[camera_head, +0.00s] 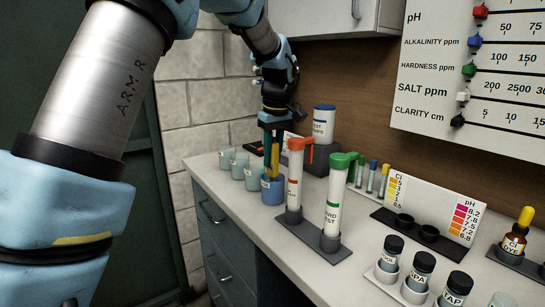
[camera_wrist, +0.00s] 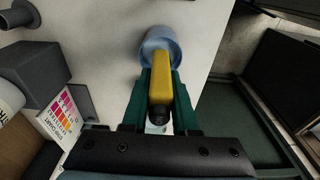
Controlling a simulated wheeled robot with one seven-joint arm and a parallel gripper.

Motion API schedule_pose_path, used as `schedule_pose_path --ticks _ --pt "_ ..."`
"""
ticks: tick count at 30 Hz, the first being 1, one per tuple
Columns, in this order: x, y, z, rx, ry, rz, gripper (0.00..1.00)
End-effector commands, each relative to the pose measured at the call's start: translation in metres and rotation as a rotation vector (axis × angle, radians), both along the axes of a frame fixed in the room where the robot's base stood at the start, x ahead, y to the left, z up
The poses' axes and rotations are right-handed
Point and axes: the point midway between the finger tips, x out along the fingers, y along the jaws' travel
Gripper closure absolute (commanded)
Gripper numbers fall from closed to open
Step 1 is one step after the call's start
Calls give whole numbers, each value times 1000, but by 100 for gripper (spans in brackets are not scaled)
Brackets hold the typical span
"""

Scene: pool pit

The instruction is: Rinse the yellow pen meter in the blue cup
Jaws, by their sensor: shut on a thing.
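My gripper (camera_head: 273,160) is shut on the yellow pen meter (camera_head: 275,153) and holds it upright over the blue cup (camera_head: 271,191). The wrist view shows the yellow pen meter (camera_wrist: 166,70) between the green fingers of my gripper (camera_wrist: 165,82). There its far end lies over the mouth of the blue cup (camera_wrist: 158,36). The lower end of the pen meter is hidden at the cup's rim, and I cannot tell how deep it sits. The cup stands upright on the counter.
Several pale cups (camera_head: 238,166) stand behind the blue cup along the counter's left edge. Close on its right are a tube with an orange cap (camera_head: 295,185) and one with a green cap (camera_head: 333,210), on a dark base. Labelled bottles (camera_head: 418,273) stand at the front right.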

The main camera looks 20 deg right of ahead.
Motion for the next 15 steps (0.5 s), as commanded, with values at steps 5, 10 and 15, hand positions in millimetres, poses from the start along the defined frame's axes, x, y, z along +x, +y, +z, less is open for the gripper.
schedule_pose_path --ticks 5,10,15 --pt "0 0 16 -1 0 0 100" --pt "0 0 27 -1 -1 0 100" --pt "0 0 38 -1 -1 0 100"
